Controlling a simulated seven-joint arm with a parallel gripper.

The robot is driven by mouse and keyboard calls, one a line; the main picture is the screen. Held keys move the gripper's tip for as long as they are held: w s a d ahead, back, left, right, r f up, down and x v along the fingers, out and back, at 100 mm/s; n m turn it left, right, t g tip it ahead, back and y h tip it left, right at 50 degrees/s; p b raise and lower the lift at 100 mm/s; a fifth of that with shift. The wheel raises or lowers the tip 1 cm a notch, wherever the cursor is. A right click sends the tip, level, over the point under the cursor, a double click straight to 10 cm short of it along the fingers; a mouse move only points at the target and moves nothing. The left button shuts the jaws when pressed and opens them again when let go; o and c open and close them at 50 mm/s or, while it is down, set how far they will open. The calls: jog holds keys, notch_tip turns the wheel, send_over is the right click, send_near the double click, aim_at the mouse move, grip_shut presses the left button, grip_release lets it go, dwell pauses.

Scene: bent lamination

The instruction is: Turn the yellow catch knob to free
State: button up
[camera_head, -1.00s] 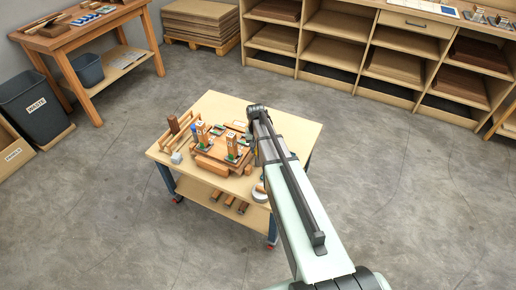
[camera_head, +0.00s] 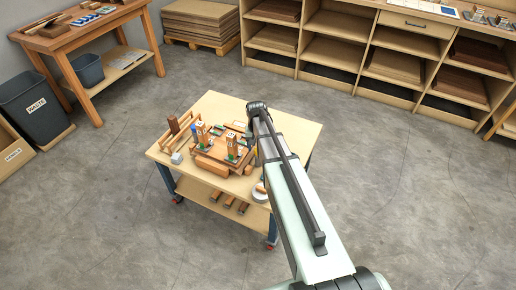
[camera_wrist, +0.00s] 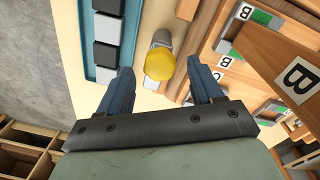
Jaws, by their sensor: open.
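The yellow catch knob (camera_wrist: 159,66) shows in the wrist view as a faceted yellow cap on a grey cylindrical stem, standing on a pale wooden surface. My gripper (camera_wrist: 159,74) is open, with one blue-grey finger on each side of the knob and a visible gap to both. I cannot tell whether the fingertips reach down to the knob's height. In the head view, my gripper (camera_head: 251,143) is over the right part of the wooden fixture (camera_head: 213,157) on the work table. The knob cannot be made out there.
A blue tray (camera_wrist: 91,75) with black and grey blocks lies left of the knob in the wrist view. Wooden blocks marked B (camera_wrist: 299,78) stand close on the right.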

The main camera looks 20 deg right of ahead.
notch_tip(320, 180, up, 12)
jog(key=shift+a+r, duration=0.15)
jog(key=shift+a, duration=0.1)
dwell(0.3)
jog(key=shift+w, duration=0.1)
jog(key=s+a+f+n, duration=0.2)
jog(key=s+a+f, duration=0.4)
jog(key=s, duration=0.4)
jog(key=s+a+f+n, duration=0.2)
jog(key=s+a+f, duration=0.1)
jog(key=s+f, duration=0.6)
jog(key=s+f+g, duration=0.3)
jog(key=s+f, duration=0.6)
jog(key=s, duration=0.6)
jog(key=s+f+g, duration=0.3)
jog(key=s+f, duration=0.7)
jog(key=s, duration=0.4)
jog(key=shift+s+f+g, duration=0.3)
jog(key=shift+s, duration=0.05)
